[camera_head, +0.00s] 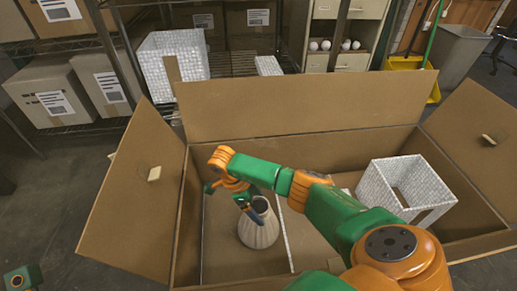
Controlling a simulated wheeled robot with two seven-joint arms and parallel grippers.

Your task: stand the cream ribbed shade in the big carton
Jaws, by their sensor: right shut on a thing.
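The cream ribbed shade (258,232) stands about upright inside the big carton (300,108), in the left part of its floor. It is wider at the bottom than at the top. My right gripper (256,210) reaches down into the carton and is shut on the shade's upper part. The fingers hide part of the shade's top rim. Whether its base touches the floor is hard to tell. My left gripper is not in view; only a small piece of my left arm shows at the lower left corner.
A white textured square shade (405,185) stands in the carton's right part. A thin pale divider (285,240) runs beside the cream shade. The carton flaps (140,195) are spread open. Shelves behind hold cartons and another white textured box (172,62).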

